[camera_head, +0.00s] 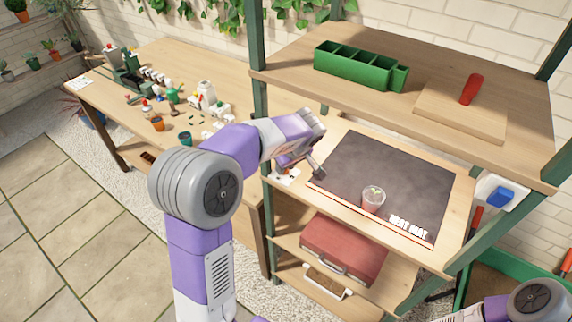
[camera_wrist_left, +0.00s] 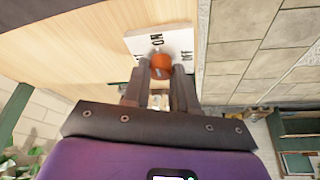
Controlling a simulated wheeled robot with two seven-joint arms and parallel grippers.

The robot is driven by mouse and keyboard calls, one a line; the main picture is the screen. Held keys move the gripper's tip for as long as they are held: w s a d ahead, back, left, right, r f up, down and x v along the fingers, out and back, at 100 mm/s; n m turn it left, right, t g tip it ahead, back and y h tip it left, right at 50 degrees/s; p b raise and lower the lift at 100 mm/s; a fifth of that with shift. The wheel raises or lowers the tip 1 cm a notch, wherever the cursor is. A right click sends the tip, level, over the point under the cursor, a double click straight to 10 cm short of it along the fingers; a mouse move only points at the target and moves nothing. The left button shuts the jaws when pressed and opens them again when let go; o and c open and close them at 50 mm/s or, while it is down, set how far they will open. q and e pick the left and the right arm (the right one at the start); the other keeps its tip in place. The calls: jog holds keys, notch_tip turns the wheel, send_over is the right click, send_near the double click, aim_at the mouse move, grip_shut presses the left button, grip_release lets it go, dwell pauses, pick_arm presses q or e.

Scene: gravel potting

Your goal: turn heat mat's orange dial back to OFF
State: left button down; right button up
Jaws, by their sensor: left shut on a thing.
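The heat mat (camera_head: 345,165) is a dark sheet with a "HEAT MAT" label, lying on the middle shelf. At its left end is a white dial plate (camera_head: 283,180), partly hidden by my gripper. In the left wrist view the orange dial (camera_wrist_left: 161,62) sits on the white plate (camera_wrist_left: 143,42), with "ON" printed beside it and other lettering partly hidden by the fingers. My left gripper (camera_wrist_left: 161,72) is shut on the dial, one finger on each side. It also shows at the shelf's left end in the head view (camera_head: 301,167). My right gripper is out of view.
A clear-covered pot with a seedling (camera_head: 373,198) stands on the mat. The upper shelf above holds a green divided tray (camera_head: 350,70) and a red-handled tool (camera_head: 470,89). A red case (camera_head: 343,248) lies below. A cluttered workbench (camera_head: 190,65) is at left.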

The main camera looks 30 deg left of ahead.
pick_arm(q)
jog(key=shift+m+t+h+b, duration=0.3)
jog(key=shift+m+t+b, duration=0.15)
jog(key=shift+m, duration=0.65)
jog(key=shift+s+m+t, duration=0.1)
jog(key=shift+m+t, duration=0.25)
jog(key=shift+m, duration=0.85)
jog(key=shift+h, duration=0.3)
jog(key=c, duration=0.9)
grip_release()
jog(key=p+v, duration=0.1)
jog(key=v, duration=0.6)
jog(key=shift+r, duration=0.3)
